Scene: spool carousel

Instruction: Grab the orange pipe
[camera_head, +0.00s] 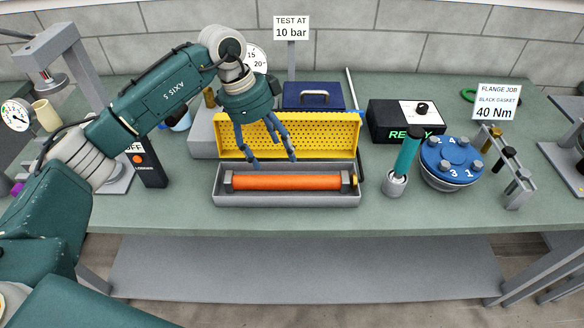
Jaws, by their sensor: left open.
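The orange pipe (287,183) lies lengthwise in a grey tray (288,201) with a raised yellow perforated lid (285,128) behind it. Dark grey end pieces sit at both ends of the pipe. My left gripper (274,161) is open and empty, fingers pointing down. In the picture its fingertips are just above the pipe's left-middle part, in front of the yellow lid. The exact gap between fingers and pipe cannot be told. My right gripper is not in view.
A blue case (313,97) stands behind the lid. To the right are a black READY box (391,134), a teal-handled tool (406,157) in a cup, and a blue numbered disc (451,158). A black OFF unit (150,165) stands left. The bench front strip is clear.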

